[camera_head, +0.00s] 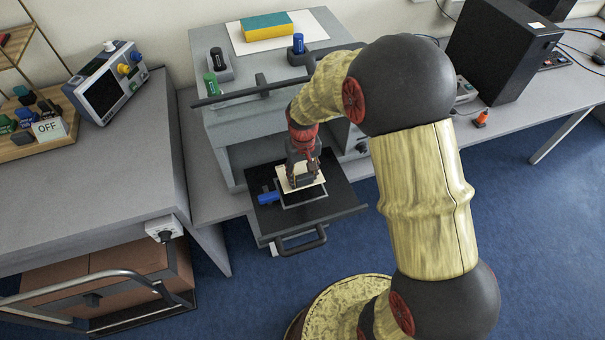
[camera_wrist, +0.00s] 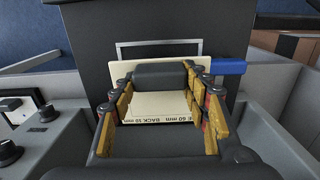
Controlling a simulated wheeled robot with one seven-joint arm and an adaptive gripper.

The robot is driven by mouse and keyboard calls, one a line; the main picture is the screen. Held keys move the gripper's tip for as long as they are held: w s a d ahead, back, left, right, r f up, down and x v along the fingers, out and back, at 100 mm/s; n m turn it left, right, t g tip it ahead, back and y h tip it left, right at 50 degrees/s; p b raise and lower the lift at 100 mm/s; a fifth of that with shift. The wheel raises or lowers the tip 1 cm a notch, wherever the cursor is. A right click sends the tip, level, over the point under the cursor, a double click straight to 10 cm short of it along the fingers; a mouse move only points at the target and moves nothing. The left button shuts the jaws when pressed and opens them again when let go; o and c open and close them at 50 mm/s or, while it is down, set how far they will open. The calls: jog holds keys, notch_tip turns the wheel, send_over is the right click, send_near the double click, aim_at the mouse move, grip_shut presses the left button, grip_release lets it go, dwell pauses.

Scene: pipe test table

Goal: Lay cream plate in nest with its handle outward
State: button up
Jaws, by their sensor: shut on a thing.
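The cream plate (camera_head: 287,184) is in my gripper (camera_head: 303,176), over the black pull-out shelf. In the wrist view the plate (camera_wrist: 160,105) shows printed lettering on its near part, and my gripper (camera_wrist: 163,110) has a finger on each side of a dark block at its middle. A blue handle (camera_head: 268,197) sticks out to the left in the head view and to the right in the wrist view (camera_wrist: 229,66); it appears joined to the plate. The nest, a thin grey frame (camera_head: 304,205), shows partly beyond the plate. I cannot tell whether the plate touches the shelf.
The black shelf (camera_head: 338,197) extends from a grey cabinet (camera_head: 223,125), with a bar handle (camera_head: 303,245) at its front. A dark bar crosses above the opening, close to my arm. A yellow-and-teal block (camera_head: 267,26) and small knobbed pieces stand on top.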

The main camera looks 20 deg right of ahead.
dwell(0.3)
jog(key=shift+f+b, duration=1.75)
jog(key=shift+f, duration=1.85)
jog(key=shift+f, duration=0.35)
jog(key=o, duration=1.4)
jog(key=shift+s, duration=0.1)
notch_tip(320, 180, up, 7)
jog(key=shift+r, duration=0.2)
